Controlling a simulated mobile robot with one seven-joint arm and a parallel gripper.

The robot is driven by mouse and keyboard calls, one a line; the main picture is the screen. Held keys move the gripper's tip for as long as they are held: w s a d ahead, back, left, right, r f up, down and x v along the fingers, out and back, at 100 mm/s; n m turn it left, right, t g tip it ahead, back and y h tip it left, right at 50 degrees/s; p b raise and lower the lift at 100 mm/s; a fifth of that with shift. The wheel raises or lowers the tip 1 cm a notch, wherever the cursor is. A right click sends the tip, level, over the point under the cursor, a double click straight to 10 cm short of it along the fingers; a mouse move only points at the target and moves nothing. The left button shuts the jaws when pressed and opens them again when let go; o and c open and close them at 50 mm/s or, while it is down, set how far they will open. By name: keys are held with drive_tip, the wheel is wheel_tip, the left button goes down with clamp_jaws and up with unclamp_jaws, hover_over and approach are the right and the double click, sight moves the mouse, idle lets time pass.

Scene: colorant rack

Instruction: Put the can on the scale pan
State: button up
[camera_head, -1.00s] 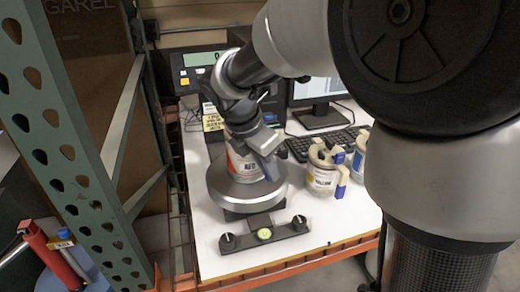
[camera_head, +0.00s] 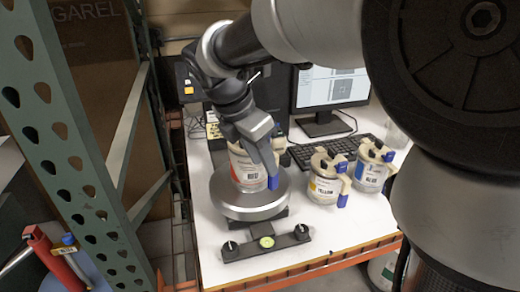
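The can labelled RED (camera_head: 244,172), white with a red band, stands upright over the round metal scale pan (camera_head: 250,208) and appears to rest on it. A blue tab (camera_head: 273,183) shows at its right side. My gripper (camera_head: 262,150) is at the can's upper right, with a grey finger reaching down along its side. The gripper covers part of the can's top and side. Whether the fingers are closed on the can is not clear.
A YELLOW can (camera_head: 324,186) and a BLUE can (camera_head: 370,172) stand right of the scale. A keyboard (camera_head: 330,150) and monitor (camera_head: 330,88) are behind. A green rack post (camera_head: 70,130) stands at left.

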drive_tip(key=s+d+r+m+t+y, duration=0.15)
drive_tip(key=s+d+r+m, duration=0.4)
drive_tip(key=s+m, duration=0.55)
drive_tip(key=s+d+f+m+y, duration=0.1)
drive_tip(key=s+f+m, duration=0.1)
drive_tip(key=m, duration=0.5)
drive_tip(key=s+d+f+m+t+y, duration=0.1)
drive_tip(key=s+d+f+m, duration=0.1)
drive_tip(key=s+m, duration=0.2)
drive_tip(key=m, duration=0.2)
drive_tip(key=shift+s+m, duration=0.15)
drive_tip(key=shift+m, duration=0.25)
drive_tip(key=shift+d+t, duration=0.1)
drive_tip(key=shift+t, duration=0.15)
drive_tip(key=shift+c, duration=0.2)
